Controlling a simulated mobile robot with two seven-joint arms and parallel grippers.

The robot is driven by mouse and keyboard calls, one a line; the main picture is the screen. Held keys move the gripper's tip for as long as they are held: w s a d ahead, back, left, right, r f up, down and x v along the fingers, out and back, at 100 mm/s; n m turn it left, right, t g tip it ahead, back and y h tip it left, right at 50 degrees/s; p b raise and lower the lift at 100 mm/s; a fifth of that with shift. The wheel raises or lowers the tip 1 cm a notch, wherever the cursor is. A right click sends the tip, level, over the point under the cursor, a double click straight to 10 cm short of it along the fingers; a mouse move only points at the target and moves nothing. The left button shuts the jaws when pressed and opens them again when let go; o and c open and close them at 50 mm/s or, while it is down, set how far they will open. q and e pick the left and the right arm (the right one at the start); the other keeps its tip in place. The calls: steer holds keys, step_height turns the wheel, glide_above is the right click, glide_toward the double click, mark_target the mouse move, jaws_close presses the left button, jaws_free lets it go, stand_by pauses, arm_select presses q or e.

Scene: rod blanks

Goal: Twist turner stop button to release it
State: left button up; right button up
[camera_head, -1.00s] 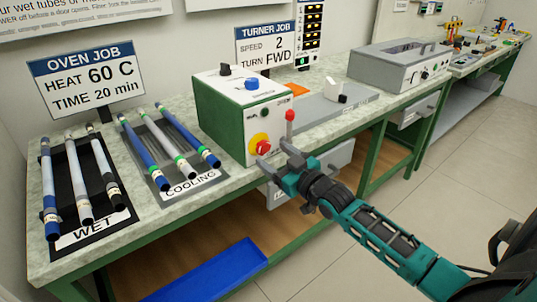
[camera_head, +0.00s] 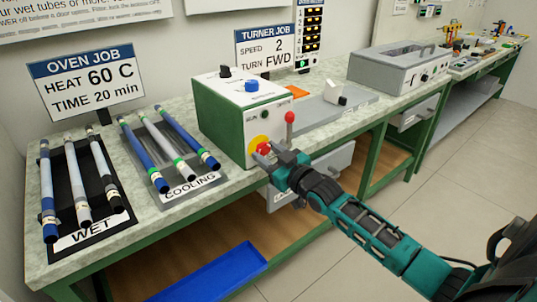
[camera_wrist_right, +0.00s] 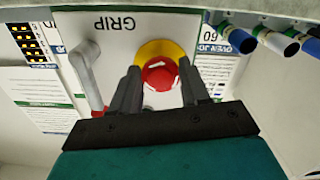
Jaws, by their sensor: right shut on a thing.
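The turner (camera_head: 222,119) is a green box with a light front panel on the bench. Its red stop button (camera_head: 263,149) sits on a yellow ring low on that front. In the right wrist view the red button (camera_wrist_right: 160,76) shows between my two dark fingertips, with the yellow ring (camera_wrist_right: 158,49) behind it. My right gripper (camera_head: 267,154) is at the front panel, shut on the stop button, one finger on each side. The fingers partly hide the button in the head view. My left gripper is not in view.
A red-knobbed lever (camera_head: 289,118) stands right beside the button; its grey arm (camera_wrist_right: 86,75) is close to my finger in the wrist view. Rods lie on the WET rack (camera_head: 122,222) and COOLING rack (camera_head: 206,181) at left. A blue tray (camera_head: 210,277) is below.

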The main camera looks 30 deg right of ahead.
steer(key=c, duration=0.4)
steer(key=shift+r+m+p, duration=0.1)
steer(key=shift+m+p, duration=0.45)
steer(key=shift+m, duration=0.05)
steer(key=shift+m+p, duration=0.7)
steer(key=shift+m, duration=0.4)
steer(key=shift+s+r+m+p, duration=0.1)
steer(key=shift+m+p, duration=0.2)
steer(key=shift+m, duration=1.4)
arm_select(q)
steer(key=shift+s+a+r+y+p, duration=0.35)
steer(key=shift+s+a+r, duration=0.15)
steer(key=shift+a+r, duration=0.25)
arm_select(e)
steer(key=shift+a+m, duration=0.1)
steer(key=shift+m, duration=0.4)
steer(key=o, duration=1)
steer(key=shift+o, duration=0.2)
